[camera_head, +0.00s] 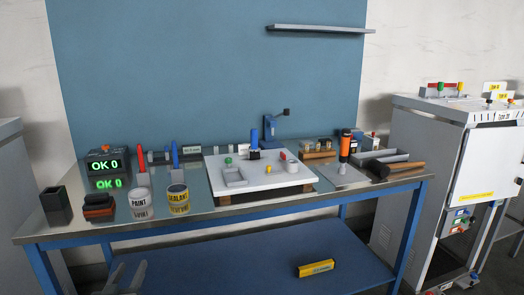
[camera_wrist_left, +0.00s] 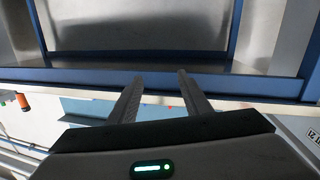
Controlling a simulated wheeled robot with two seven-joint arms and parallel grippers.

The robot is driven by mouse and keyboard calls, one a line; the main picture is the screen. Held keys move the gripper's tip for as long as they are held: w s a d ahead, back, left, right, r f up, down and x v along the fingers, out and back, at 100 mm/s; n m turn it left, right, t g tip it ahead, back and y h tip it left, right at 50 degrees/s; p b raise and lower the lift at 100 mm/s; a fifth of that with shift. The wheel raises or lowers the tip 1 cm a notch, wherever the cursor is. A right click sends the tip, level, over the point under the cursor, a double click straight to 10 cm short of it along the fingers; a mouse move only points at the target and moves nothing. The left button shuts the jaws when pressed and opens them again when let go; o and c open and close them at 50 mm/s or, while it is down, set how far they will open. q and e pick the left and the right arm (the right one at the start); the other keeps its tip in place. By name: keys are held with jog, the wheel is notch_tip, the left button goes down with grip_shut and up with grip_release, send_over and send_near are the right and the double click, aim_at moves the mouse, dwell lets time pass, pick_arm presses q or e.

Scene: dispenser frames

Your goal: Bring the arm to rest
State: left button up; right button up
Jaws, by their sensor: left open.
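My left gripper (camera_head: 129,268) shows at the bottom left of the head view, low in front of the workbench (camera_head: 240,213). Its two fingers are apart with nothing between them. In the left wrist view the open fingers (camera_wrist_left: 160,76) point at a blue bench rail (camera_wrist_left: 170,77), with grey metal surfaces beyond. The rest of the left arm is outside the head view. My right gripper is in neither view.
The bench top holds a paint can (camera_head: 140,204), a sealant can (camera_head: 178,199), a white board (camera_head: 260,180) and a lit OK display (camera_head: 104,164). A yellow box (camera_head: 316,268) lies on the blue lower shelf (camera_head: 230,262). A grey cabinet (camera_head: 415,165) stands at the right.

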pick_arm(q)
jog(key=s+d+f+m+g+h+b, duration=0.1)
jog(key=s+d+f+m+g, duration=0.15)
jog(key=s+d+f, duration=0.5)
jog(key=s+d+f+m+g+h+b, duration=0.1)
jog(key=s+d+f+g+h+b, duration=0.2)
jog(key=s+f, duration=0.9)
jog(key=s+d+f+g, duration=0.2)
jog(key=s+f, duration=0.3)
jog(key=s, duration=0.3)
jog(key=s+d+f+m+g+y+b, duration=0.1)
jog(key=s+d+f+g, duration=0.2)
jog(key=s+f, duration=0.2)
jog(key=s+d+f+g, duration=0.2)
jog(key=s+f, duration=0.3)
jog(key=s, duration=0.6)
jog(key=shift+s+d+f+g+y, duration=0.2)
jog(key=shift+f+g+y, duration=0.15)
jog(key=shift+g, duration=0.5)
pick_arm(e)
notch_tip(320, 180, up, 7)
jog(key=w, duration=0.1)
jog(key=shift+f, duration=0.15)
